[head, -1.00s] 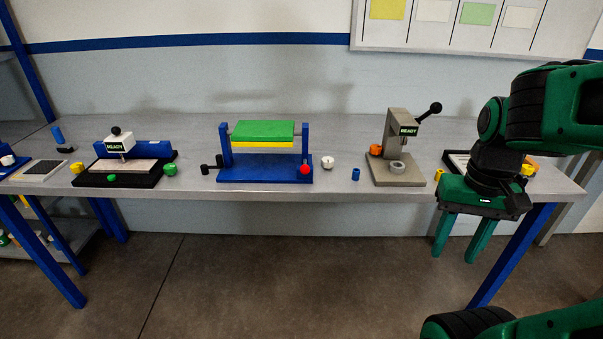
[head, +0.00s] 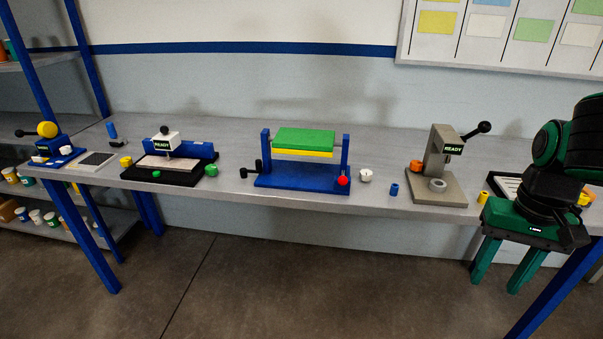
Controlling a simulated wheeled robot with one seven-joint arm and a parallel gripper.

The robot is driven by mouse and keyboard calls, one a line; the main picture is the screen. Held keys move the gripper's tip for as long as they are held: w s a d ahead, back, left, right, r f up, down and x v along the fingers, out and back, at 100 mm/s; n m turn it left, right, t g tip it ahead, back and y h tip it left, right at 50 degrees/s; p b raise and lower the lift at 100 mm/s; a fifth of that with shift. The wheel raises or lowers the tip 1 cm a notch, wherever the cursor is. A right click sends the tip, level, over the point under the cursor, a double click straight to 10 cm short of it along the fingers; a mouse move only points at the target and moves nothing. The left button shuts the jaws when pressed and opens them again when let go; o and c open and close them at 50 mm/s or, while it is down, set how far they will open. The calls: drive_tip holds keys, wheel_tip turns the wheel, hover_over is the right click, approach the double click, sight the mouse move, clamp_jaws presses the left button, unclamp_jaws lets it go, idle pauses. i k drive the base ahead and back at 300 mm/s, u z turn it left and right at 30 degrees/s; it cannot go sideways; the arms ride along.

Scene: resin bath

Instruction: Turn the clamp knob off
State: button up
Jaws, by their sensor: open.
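No knob in the head view is marked as the clamp knob, and I cannot tell which one it is. A red round knob (head: 343,181) sits at the front right of a blue stand (head: 300,178) that carries a green and yellow block. A green knob (head: 211,170) is beside the black-based press (head: 169,170), and a smaller green knob (head: 156,174) is at its front. An orange knob (head: 416,166) is on the grey lever press (head: 441,180). My gripper (head: 497,286) is open and empty, pointing down in front of the bench's right part, away from these knobs.
The long grey bench (head: 225,194) spans the view, with bare floor (head: 300,270) in front. A white round piece (head: 365,175) and a blue cylinder (head: 394,189) stand on it.

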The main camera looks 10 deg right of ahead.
sight(364, 175)
drive_tip(key=u, duration=1.4)
drive_tip(key=k, duration=0.9)
drive_tip(key=z, duration=0.95)
drive_tip(key=i, duration=1)
drive_tip(key=u, duration=0.1)
